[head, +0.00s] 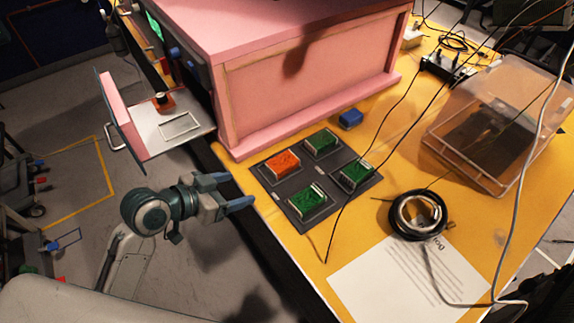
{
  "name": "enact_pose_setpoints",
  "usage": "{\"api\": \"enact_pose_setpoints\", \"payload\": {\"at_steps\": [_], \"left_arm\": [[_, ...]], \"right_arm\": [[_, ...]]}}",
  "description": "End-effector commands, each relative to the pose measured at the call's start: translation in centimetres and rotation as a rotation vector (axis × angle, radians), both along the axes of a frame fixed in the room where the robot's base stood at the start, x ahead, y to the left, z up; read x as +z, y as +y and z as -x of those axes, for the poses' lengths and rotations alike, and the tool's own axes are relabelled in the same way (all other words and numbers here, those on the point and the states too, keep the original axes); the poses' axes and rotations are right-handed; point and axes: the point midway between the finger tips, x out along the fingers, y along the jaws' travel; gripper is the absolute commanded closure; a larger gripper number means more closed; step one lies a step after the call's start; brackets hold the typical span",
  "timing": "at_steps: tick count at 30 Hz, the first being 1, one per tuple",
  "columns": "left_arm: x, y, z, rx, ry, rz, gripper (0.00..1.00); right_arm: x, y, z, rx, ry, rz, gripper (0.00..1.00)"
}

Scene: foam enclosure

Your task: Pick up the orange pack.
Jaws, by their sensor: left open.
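The orange pack (282,167) sits in the far-left place of a dark tray (317,174) on the yellow table. Three green packs fill the tray's other places: one at the far right (321,143), one at the near right (355,173) and one at the near left (309,202). My left gripper (240,190) is open and empty. It is left of the tray, at the table's edge, with its fingers pointing right, apart from the orange pack in the picture. My right gripper is not in view.
A pink foam enclosure (310,90) stands behind the tray, with an open door panel (122,116) and shelf at left. A blue block (351,119), a cable coil (418,214), a paper sheet (405,285) and a clear bin (500,130) are on the table. Thin cables cross above it.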

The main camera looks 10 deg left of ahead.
Motion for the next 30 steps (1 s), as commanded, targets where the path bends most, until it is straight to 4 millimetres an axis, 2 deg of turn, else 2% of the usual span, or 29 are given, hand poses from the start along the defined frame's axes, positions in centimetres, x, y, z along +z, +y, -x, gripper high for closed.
{"api": "enact_pose_setpoints", "payload": {"at_steps": [3, 7, 21, 30], "left_arm": [[2.6, -0.7, -0.8, -0.053, -0.075, 0.034, 0.31], [3.6, -1.1, -1.2, -0.078, -0.108, 0.055, 0.31], [1.9, -4.0, -4.4, -0.076, -0.108, 0.058, 0.31], [1.2, -4.9, -5.5, -0.077, -0.106, 0.058, 0.31]], "right_arm": [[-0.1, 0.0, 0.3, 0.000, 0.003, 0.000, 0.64], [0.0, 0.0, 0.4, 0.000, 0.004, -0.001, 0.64], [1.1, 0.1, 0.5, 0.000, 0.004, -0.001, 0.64], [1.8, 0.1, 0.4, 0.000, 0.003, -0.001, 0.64]]}}
